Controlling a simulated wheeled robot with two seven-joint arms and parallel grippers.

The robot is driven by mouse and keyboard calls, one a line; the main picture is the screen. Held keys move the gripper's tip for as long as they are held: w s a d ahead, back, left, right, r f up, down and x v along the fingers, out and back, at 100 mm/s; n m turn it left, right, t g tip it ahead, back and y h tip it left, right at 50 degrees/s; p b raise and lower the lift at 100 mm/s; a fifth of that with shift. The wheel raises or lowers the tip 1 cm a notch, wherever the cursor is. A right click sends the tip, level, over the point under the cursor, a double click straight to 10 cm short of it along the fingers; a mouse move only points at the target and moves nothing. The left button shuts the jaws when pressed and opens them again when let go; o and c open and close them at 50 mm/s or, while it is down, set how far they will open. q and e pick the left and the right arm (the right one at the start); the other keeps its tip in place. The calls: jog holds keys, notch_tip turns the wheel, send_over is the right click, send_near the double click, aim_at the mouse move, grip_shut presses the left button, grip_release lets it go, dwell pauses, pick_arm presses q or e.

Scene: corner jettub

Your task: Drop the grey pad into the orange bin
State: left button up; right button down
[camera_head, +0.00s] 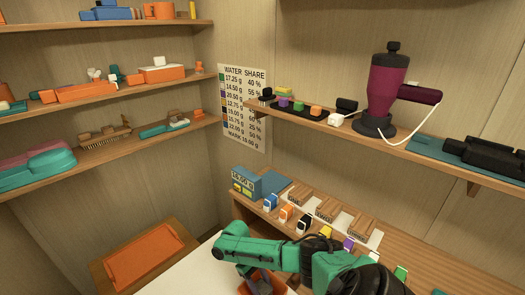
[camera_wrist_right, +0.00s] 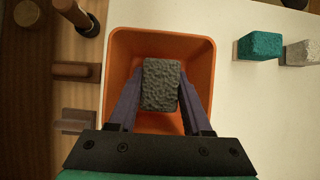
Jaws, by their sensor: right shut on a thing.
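The grey pad (camera_wrist_right: 160,84) is a rough dark block held between the two purple fingers of my right gripper (camera_wrist_right: 160,95) in the right wrist view. My right gripper is shut on it. The pad appears over the opening of the orange bin (camera_wrist_right: 198,44), whose rim surrounds it in that view; its height above the bin floor is hard to tell. In the head view my right gripper (camera_head: 262,283) points down at the bottom edge, with a little of the orange bin (camera_head: 246,288) showing beside it. The pad is hidden there. My left gripper is not in view.
A teal block (camera_wrist_right: 259,46) and a pale block (camera_wrist_right: 302,52) lie right of the bin on the white surface (camera_wrist_right: 270,110). Wooden pieces (camera_wrist_right: 76,70) stand at its left. In the head view, a shelf with a purple grinder (camera_head: 388,90) is above, and an orange tray (camera_head: 145,255) lies left.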

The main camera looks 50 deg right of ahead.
jog(key=shift+f+b, duration=1.8)
jog(key=shift+f, duration=0.45)
dwell(0.7)
jog(key=shift+c, duration=1.3)
grip_release()
jog(key=v, duration=1.4)
jog(key=shift+r, duration=0.3)
jog(key=shift+w, duration=0.1)
